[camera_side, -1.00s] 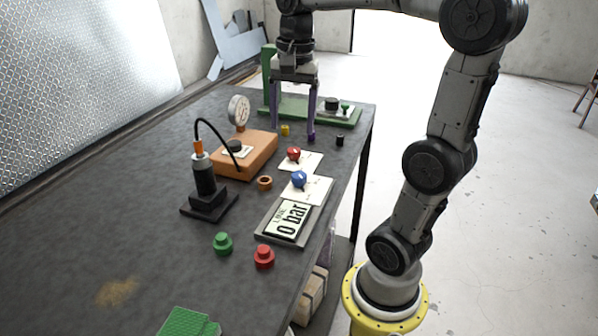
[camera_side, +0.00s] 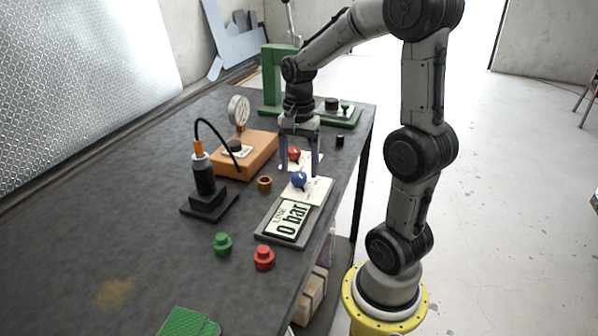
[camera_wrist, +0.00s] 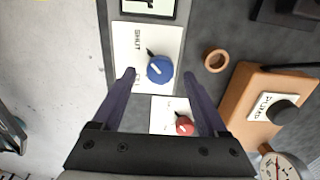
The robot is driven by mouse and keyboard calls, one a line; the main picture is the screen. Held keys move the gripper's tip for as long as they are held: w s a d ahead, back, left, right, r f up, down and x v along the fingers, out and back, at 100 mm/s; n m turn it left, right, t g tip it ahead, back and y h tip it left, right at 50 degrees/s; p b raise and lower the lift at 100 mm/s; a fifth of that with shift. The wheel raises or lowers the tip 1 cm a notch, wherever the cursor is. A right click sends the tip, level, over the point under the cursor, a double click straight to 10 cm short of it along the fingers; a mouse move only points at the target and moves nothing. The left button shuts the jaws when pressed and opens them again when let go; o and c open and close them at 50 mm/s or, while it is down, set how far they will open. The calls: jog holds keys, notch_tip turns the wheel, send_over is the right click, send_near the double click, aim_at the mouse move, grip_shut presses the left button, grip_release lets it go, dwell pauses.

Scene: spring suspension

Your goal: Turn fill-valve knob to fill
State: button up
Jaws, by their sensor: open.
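The blue knob (camera_side: 299,180) sits on a white plate near the table's right edge. In the wrist view the blue knob (camera_wrist: 159,70) shows between my fingertips, and its plate (camera_wrist: 124,50) reads "SHUT". A second word beside the left finger is partly hidden. A dark mark shows at the knob's upper left. The red knob (camera_side: 294,153) sits on a smaller white plate; in the wrist view the red knob (camera_wrist: 184,126) lies between the fingers, nearer the palm. My gripper (camera_side: 298,173) is open and empty, pointing down over the knobs. I cannot tell its exact height above the plate.
The display (camera_side: 288,220) reads "0 bar". An orange pump box (camera_side: 258,150) with a gauge (camera_side: 238,110) stands left of the knobs. An orange ring (camera_side: 265,183) lies close by. Green (camera_side: 223,244) and red (camera_side: 264,257) round parts stand in front. A green press (camera_side: 277,75) stands behind.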

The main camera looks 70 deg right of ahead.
jog(key=shift+f, duration=1.15)
grip_shut()
